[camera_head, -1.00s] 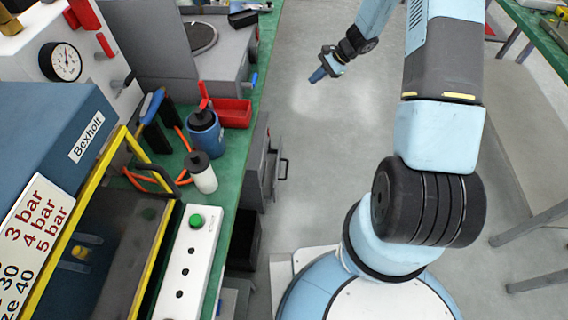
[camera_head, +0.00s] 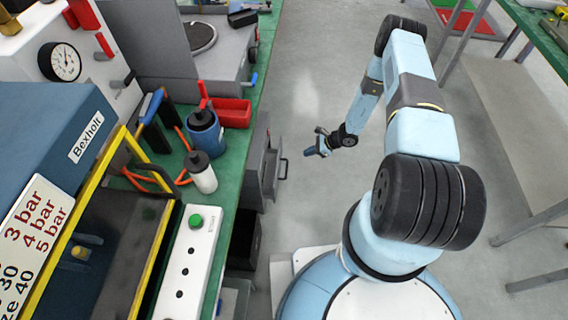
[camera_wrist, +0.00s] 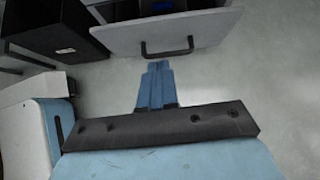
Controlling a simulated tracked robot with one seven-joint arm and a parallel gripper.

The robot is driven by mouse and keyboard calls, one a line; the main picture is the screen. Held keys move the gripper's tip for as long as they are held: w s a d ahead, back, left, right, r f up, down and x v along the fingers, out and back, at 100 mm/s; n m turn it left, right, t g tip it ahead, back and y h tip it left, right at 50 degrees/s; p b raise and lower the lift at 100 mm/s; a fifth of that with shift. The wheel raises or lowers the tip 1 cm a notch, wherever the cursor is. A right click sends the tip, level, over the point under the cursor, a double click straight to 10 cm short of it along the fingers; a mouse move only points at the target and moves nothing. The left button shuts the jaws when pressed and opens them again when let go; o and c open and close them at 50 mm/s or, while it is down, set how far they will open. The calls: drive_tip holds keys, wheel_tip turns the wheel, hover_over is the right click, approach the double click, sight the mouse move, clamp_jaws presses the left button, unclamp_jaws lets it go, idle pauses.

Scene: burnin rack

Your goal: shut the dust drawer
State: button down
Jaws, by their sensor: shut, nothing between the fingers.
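The dust drawer (camera_head: 271,172) stands pulled out from under the green bench, with a dark handle (camera_head: 283,166) on its grey front. In the wrist view the drawer front (camera_wrist: 205,32) lies across the top, with its black bar handle (camera_wrist: 167,49) facing me. My gripper (camera_head: 308,152) is shut and empty, just right of the handle in the head view. Its blue fingertips (camera_wrist: 158,64) point toward the handle in the wrist view. A gap seems to show between them, but contact is hard to judge.
A black box (camera_wrist: 55,28) stands left of the drawer in the wrist view. The green bench (camera_head: 232,165) carries a blue canister (camera_head: 204,132), white bottle (camera_head: 201,174) and red tray (camera_head: 232,112). Grey floor (camera_head: 325,80) is clear around my gripper.

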drive_tip(key=s+a+r+x, duration=0.1)
drive_tip(key=x, duration=1.3)
drive_tip(key=shift+a+f+m, duration=0.15)
drive_tip(key=shift+a+m, duration=0.05)
drive_tip(key=shift+m, duration=0.1)
drive_tip(key=shift+w, duration=0.1)
